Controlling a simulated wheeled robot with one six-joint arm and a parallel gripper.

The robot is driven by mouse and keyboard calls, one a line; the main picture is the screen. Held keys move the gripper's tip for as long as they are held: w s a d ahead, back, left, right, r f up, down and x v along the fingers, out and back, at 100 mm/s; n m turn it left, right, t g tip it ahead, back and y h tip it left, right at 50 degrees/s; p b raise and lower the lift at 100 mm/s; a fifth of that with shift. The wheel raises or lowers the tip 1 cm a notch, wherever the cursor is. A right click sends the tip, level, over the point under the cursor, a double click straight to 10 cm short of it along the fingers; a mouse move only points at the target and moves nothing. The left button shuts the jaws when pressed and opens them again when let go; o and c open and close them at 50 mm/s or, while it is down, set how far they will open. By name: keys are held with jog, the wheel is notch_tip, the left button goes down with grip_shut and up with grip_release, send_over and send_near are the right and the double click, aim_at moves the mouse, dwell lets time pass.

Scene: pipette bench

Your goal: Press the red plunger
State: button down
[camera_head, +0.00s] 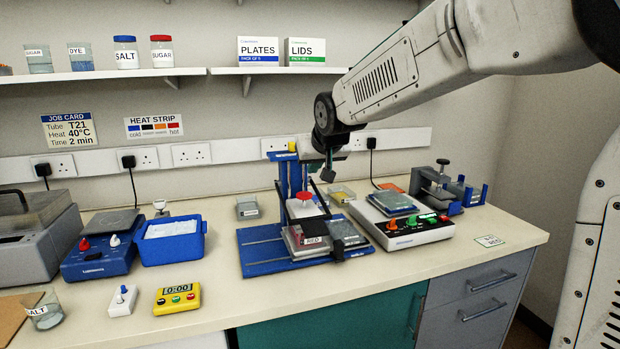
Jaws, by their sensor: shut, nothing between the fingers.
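The red plunger (304,196) is a small red cap on a white body, held in the blue stand (268,250) in the middle of the bench. A plate with a "RED" label (314,241) lies on the stand's base below it. My gripper (328,174) points down with its fingers together and holds nothing. In the picture it is above and to the right of the red plunger. A gap shows between them; how far apart they are in depth I cannot tell.
Blue stand posts (283,178) rise just left of my gripper. A white control box (410,236) with coloured knobs stands to the right, a clamp device (432,180) behind it. A blue ice tub (172,246) and yellow timer (177,298) are left.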

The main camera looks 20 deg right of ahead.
jog(key=shift+v, duration=1)
jog(key=s+d+f+g, duration=0.1)
jog(key=s+f+g, duration=0.1)
jog(key=s, duration=1.1)
jog(key=s+d+f+g, duration=0.1)
jog(key=s+f+g, duration=0.2)
jog(key=s, duration=1.1)
jog(key=s+d+f+g, duration=0.1)
jog(key=s+f, duration=0.4)
jog(key=s, duration=0.8)
jog(key=shift+s+g, duration=0.25)
jog(key=shift+g, duration=0.65)
jog(key=shift+d+f, duration=0.1)
jog(key=shift+d, duration=0.05)
